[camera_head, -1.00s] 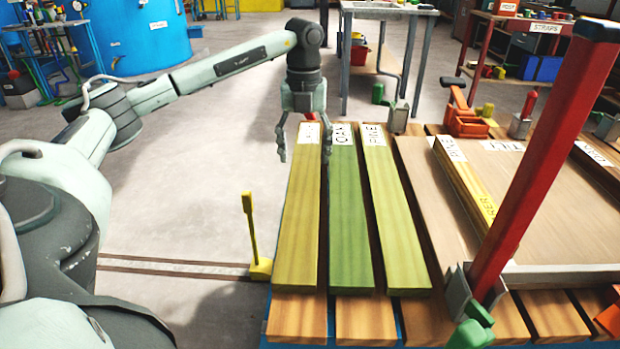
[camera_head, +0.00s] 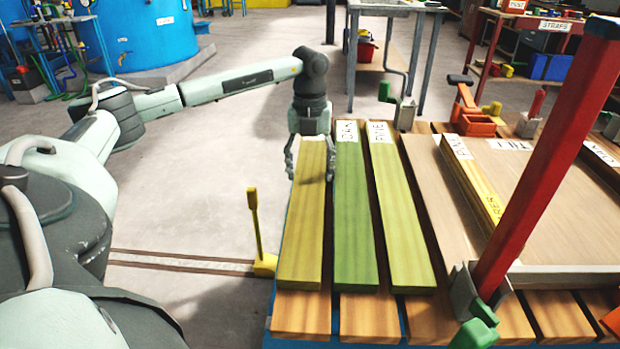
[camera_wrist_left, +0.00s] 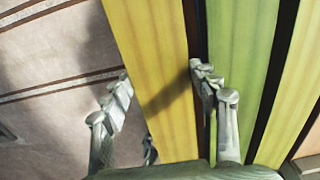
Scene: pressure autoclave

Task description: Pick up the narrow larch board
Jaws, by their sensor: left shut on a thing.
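A long yellow-green board (camera_head: 303,240) lies leftmost on the slatted pallet, its far-end label hidden by my left gripper (camera_head: 311,177). I cannot read which wood it is. The gripper points down at its far end and is shut on it, one finger along each long side. In the left wrist view the fingers (camera_wrist_left: 162,80) straddle the same yellow board (camera_wrist_left: 150,45). A greener board (camera_head: 354,225) labelled OAK lies just right of it, with a narrow gap, and a board (camera_head: 403,220) labelled PINE lies beyond that. My right gripper is not in view.
A yellow upright stop (camera_head: 255,225) stands at the pallet's near left corner. A red post (camera_head: 545,160) rises at the right, by a framed panel (camera_head: 535,195) and a thin yellow board (camera_head: 470,180). Bare floor (camera_head: 190,205) lies left of the pallet.

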